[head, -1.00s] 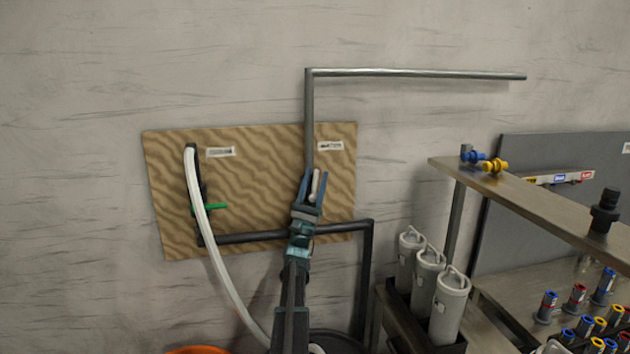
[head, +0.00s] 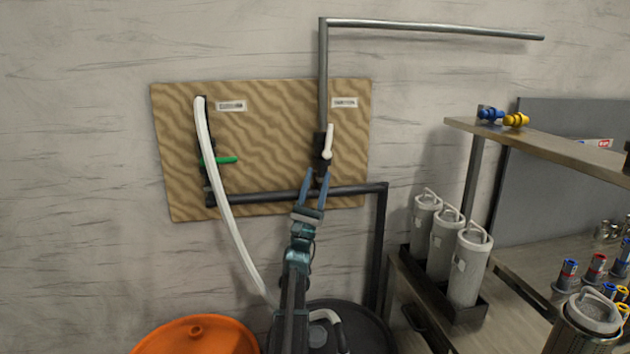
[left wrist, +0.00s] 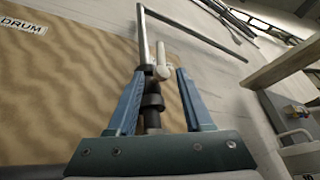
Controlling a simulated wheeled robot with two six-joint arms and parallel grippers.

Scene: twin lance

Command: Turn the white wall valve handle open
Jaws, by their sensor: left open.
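The white valve handle (head: 329,141) points up along the vertical grey pipe on the wooden wall panel, slightly tilted right. In the left wrist view the white handle (left wrist: 162,62) shows beyond the fingertips, on the black valve body (left wrist: 152,92). My left gripper (head: 316,172) is open, just below the handle in the head view, its blue fingers pointing up. In the left wrist view its fingertips (left wrist: 158,74) stand on either side of the valve and pipe. I cannot tell whether they touch the valve. My right gripper is in neither view.
A green handle (head: 219,160) and a white hose (head: 228,225) are on the panel (head: 270,150) at left. An orange drum (head: 196,335) and a dark drum (head: 350,335) stand below.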

